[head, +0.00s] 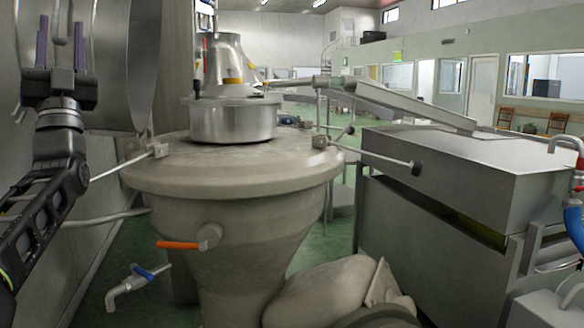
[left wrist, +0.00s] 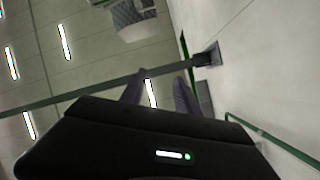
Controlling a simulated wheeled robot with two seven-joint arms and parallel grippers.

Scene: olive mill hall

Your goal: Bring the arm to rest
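My left arm comes in at the left of the head view and points upward. Its gripper (head: 61,26) is raised, with two purple-grey fingers standing apart and nothing between them. In the left wrist view the same gripper (left wrist: 159,88) shows both fingers spread against the ceiling and wall, with empty space between. My right gripper is in neither view.
A large steel drum (head: 105,60) stands close behind the left gripper. A funnel-shaped metal vessel (head: 235,180) with an orange-handled valve (head: 178,245) fills the middle. A steel machine (head: 455,160) stands at right. Green floor (head: 110,265) shows between.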

